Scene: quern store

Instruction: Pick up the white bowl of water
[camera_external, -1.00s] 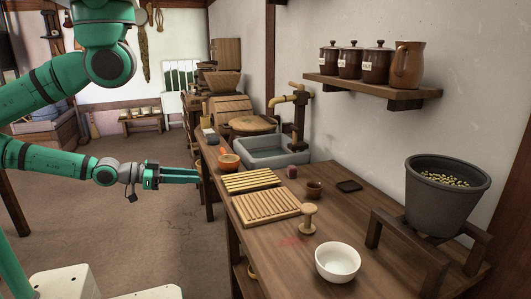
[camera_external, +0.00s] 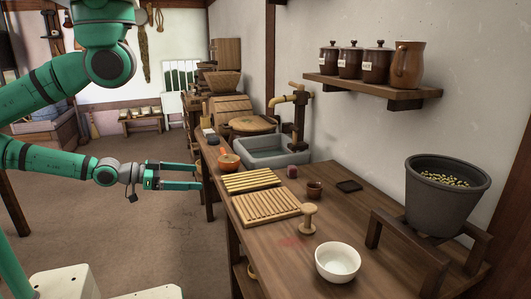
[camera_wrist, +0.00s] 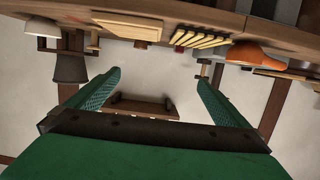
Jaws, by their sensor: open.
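The white bowl (camera_external: 338,262) stands upright near the front end of the wooden counter. Its inside looks pale, and I cannot tell the water from the bowl. My gripper (camera_external: 197,177) is open and empty, to the left of the counter's edge and well away from the bowl. In the wrist view my two green fingers (camera_wrist: 160,85) are spread apart with nothing between them. A white bowl (camera_wrist: 42,27) also shows at the upper left of the wrist view, partly cut by the counter edge.
On the counter (camera_external: 275,235) are a slatted wooden rack (camera_external: 265,208), a wooden spool-shaped piece (camera_external: 308,218), a small brown cup (camera_external: 314,189) and an orange-brown ladle or bowl (camera_external: 229,161). A dark grey pot (camera_external: 445,200) stands on a wooden stand at right. Floor left of the counter is clear.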

